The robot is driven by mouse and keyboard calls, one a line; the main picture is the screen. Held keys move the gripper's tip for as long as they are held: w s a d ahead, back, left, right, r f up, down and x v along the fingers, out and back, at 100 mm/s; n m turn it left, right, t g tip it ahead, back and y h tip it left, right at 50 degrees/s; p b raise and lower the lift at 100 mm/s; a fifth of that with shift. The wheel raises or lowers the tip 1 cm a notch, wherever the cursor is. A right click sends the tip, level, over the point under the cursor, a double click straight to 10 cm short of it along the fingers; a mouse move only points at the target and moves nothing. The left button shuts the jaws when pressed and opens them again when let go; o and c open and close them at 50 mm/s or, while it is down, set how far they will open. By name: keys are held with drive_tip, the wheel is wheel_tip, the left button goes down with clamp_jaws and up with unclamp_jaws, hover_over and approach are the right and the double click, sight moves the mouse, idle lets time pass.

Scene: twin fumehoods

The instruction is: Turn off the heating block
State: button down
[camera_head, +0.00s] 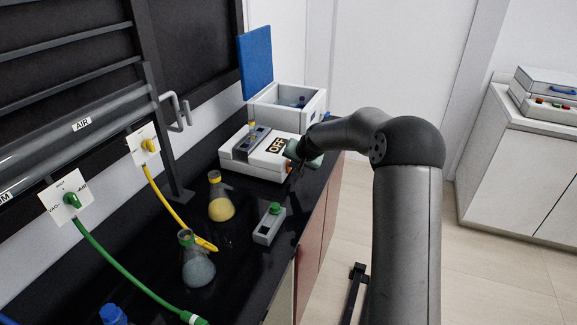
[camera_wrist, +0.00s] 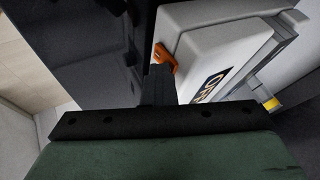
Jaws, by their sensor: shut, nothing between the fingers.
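The heating block is a low white box (camera_head: 240,166) on the black bench in the head view, with a grey insert and a yellow-capped vial (camera_head: 252,127) on it. Its black label appears to read OFF. In the wrist view its white casing (camera_wrist: 205,42) fills the upper right, with an orange switch (camera_wrist: 163,57) on its near side; the label is partly cut off by my gripper. My gripper (camera_wrist: 159,72) is shut and empty, its fingertips right beside the orange switch. I cannot tell whether they touch it. In the head view, my gripper (camera_head: 291,163) is at the block's right end, its tips mostly hidden.
A white box (camera_head: 312,113) with a raised blue lid stands behind the block. Nearer are a yellow flask (camera_head: 221,207), a grey-blue flask (camera_head: 198,270) and a small grey device (camera_head: 268,226) with a green top. Yellow and green hoses (camera_head: 110,258) run along the left.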

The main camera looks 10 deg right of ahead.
drive_tip(key=shift+a, duration=0.2)
drive_tip(key=shift+r, duration=0.85)
drive_tip(key=shift+d, duration=0.1)
drive_tip(key=shift+s+d+f, duration=0.1)
drive_tip(key=shift+s+d, duration=0.05)
drive_tip(key=shift+d, duration=0.05)
drive_tip(key=d+b+v, duration=0.1)
drive_tip(key=b+v, duration=0.2)
drive_tip(key=v, duration=0.9)
